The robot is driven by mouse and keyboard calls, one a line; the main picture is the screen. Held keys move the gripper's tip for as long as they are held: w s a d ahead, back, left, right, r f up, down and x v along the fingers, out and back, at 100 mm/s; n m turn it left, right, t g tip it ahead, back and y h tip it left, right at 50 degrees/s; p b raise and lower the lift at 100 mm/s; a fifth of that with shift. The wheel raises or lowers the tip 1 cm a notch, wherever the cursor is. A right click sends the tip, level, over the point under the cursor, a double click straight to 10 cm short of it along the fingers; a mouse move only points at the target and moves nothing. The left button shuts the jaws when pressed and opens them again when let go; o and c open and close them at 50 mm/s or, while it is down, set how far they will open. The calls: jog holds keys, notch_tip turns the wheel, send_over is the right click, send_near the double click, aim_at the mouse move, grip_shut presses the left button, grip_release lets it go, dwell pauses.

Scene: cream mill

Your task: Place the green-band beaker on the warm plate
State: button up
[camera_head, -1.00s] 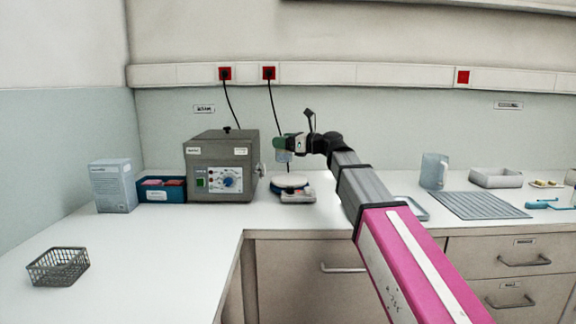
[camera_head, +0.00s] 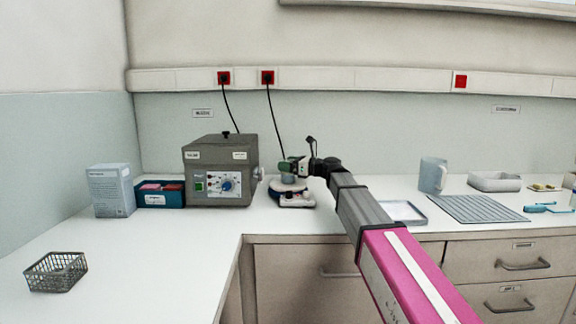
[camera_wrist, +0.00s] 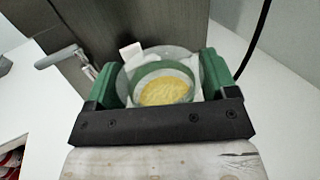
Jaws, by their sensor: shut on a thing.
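My gripper (camera_head: 290,166) is shut on the green-band beaker (camera_head: 288,179), low over the warm plate (camera_head: 291,192) beside the grey mill box. In the wrist view the beaker (camera_wrist: 162,84) sits between the two green fingers of my gripper (camera_wrist: 160,82); its green band and a yellowish content show from above. The warm plate is a small round-topped device with a front control part, mostly under the beaker. I cannot tell whether the beaker's base touches the plate.
A grey machine (camera_head: 221,170) with a dial stands just left of the plate. A blue box (camera_head: 160,193), a carton (camera_head: 111,190) and a wire basket (camera_head: 56,271) are further left. A shallow tray (camera_head: 403,212), a ribbed mat (camera_head: 477,208) and a jug (camera_head: 433,175) are to the right.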

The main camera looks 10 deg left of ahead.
jog(key=o, duration=0.9)
jog(key=shift+f, duration=0.1)
jog(key=shift+d, duration=0.25)
jog(key=s+d, duration=0.2)
jog(key=d, duration=0.9)
jog(key=shift+d, duration=0.2)
